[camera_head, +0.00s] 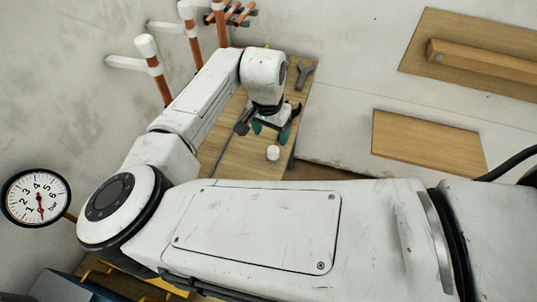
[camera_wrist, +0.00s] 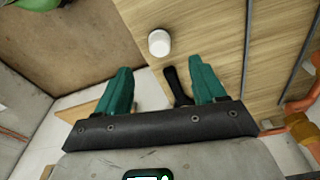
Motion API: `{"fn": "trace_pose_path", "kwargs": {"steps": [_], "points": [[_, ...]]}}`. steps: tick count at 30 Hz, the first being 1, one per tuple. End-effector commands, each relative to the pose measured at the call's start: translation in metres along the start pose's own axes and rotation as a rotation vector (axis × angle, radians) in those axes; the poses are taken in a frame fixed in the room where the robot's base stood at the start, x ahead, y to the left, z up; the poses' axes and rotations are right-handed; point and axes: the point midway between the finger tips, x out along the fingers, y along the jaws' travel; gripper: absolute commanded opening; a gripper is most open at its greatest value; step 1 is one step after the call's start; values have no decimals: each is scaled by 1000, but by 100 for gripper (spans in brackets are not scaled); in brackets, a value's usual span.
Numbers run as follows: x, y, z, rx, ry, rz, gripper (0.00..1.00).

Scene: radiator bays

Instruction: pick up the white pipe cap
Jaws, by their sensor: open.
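The white pipe cap (camera_head: 273,153) stands on the wooden board near its right edge in the head view. In the wrist view the cap (camera_wrist: 159,43) is on the board beyond the fingertips, between their two lines. My gripper (camera_head: 270,129) has green fingers and is a little behind the cap in the head view. The gripper and cap are apart. My arm hides part of the board.
The wooden board (camera_head: 243,157) carries a dark wrench-like tool (camera_head: 302,73) at its far end. A dark handle (camera_wrist: 176,86) shows between the fingers in the wrist view. Copper pipes with white fittings (camera_head: 152,60) rise at the left wall. A pressure gauge (camera_head: 36,198) is at left.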

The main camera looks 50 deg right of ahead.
Motion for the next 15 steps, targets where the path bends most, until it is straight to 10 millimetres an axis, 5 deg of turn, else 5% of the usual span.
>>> {"fn": "trace_pose_path", "kwargs": {"steps": [15], "points": [[57,1,-2,2,0,0,69]]}}
